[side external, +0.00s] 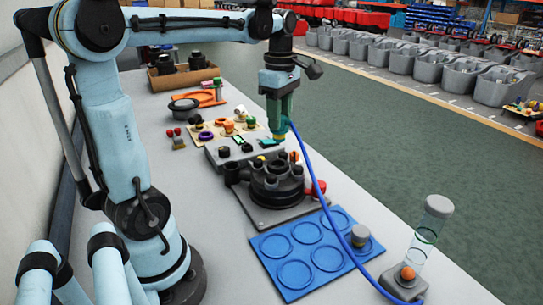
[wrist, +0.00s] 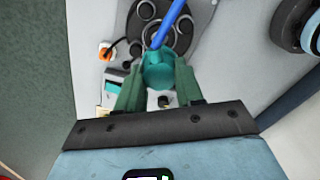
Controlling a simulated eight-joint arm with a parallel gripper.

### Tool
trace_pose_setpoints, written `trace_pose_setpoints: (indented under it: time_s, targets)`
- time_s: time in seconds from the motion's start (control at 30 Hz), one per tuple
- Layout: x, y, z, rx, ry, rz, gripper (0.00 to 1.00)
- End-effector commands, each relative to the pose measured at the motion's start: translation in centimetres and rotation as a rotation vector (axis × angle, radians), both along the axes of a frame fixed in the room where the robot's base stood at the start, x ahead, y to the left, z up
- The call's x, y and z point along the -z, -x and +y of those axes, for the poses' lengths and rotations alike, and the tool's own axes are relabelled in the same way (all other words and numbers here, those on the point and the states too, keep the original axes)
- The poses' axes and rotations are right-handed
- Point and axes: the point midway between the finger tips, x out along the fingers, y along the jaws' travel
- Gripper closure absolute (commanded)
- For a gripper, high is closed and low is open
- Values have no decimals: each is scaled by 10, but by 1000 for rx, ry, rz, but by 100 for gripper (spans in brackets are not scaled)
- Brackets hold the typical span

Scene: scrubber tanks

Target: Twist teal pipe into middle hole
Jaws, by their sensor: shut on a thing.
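My gripper (side external: 280,118) hangs pointing down above the back edge of the black round tank fixture (side external: 275,182). In the wrist view its two green fingers (wrist: 158,82) are shut on the teal pipe (wrist: 158,66), one finger on each side. A blue hose (side external: 322,192) runs from the held pipe down to the right; it also crosses the wrist view (wrist: 172,20). The fixture in the wrist view (wrist: 150,30) has several round holes, and the hose covers part of it. The held pipe appears apart from the holes. The middle hole is partly hidden.
A blue tray (side external: 262,246) with round recesses lies in front of the fixture. A clear cylinder with a grey cap (side external: 432,222) stands at the right. A board with coloured parts (side external: 222,132) and an orange tray (side external: 205,97) lie behind. A red part (side external: 316,187) sits beside the fixture.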

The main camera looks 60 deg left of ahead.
Motion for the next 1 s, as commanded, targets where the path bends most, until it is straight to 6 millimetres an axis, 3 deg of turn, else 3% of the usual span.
trace_pose_setpoints:
  time_s: [0.17,0.7,1.0]
  targets:
    - [3,1,5,-8,0,0,100]
    - [47,1,4,-8,0,0,100]
    - [58,0,4,-8,0,0,100]
